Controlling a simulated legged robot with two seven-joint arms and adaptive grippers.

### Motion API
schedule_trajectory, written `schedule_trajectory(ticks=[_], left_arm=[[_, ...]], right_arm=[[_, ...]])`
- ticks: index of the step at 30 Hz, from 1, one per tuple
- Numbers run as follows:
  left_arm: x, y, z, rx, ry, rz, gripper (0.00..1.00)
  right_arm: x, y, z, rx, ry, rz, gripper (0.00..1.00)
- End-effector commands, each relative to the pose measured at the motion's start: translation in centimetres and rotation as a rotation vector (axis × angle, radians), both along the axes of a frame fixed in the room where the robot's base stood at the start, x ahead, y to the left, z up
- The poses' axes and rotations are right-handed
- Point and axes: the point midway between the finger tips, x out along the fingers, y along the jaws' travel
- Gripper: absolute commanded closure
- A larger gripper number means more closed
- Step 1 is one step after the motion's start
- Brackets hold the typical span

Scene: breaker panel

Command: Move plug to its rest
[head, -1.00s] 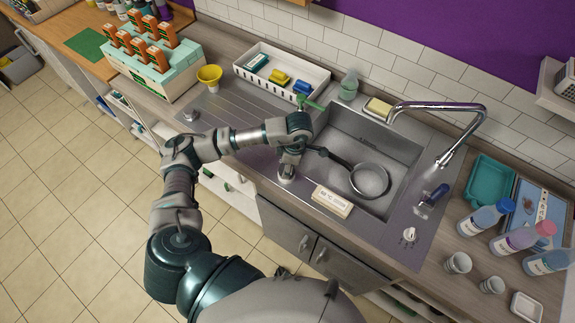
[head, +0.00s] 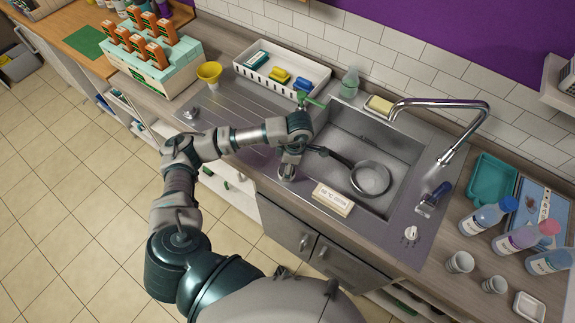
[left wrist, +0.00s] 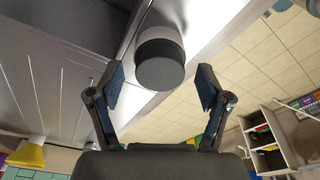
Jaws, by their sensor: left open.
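In the left wrist view a dark grey round piece with a paler band (left wrist: 160,65), which may be the plug, lies between the two open fingers of my left gripper (left wrist: 160,88). Clear gaps show on both sides of it. In the head view my left arm reaches to the front ledge of the sink, and its gripper (head: 288,172) is largely hidden from above. A small metal knob (head: 190,114) stands on the drainboard at left. I cannot tell which spot is the plug's rest. My right gripper is not in view.
The sink basin (head: 400,150) holds a pan (head: 370,179). The faucet (head: 440,103) arches at right, with bottles (head: 487,216) beyond.

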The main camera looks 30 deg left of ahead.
Motion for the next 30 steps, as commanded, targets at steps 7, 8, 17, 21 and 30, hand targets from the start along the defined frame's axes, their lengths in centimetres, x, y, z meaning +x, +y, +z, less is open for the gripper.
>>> schedule_trajectory(ticks=[7,8,17,21,30], left_arm=[[0.4,-0.5,3.8,-0.002,-0.007,-0.002,0.22],[0.5,-0.6,4.5,-0.002,-0.006,-0.002,0.22],[0.9,-1.3,10.2,-0.001,-0.005,-0.002,0.22],[0.9,-1.5,11.3,-0.001,-0.003,0.0,0.22],[0.9,-1.5,11.6,-0.002,-0.001,0.0,0.22]], right_arm=[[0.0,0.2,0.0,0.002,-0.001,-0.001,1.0],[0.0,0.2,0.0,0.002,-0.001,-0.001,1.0],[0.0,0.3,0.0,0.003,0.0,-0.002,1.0],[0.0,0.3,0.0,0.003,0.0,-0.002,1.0],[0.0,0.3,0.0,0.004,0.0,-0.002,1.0]])
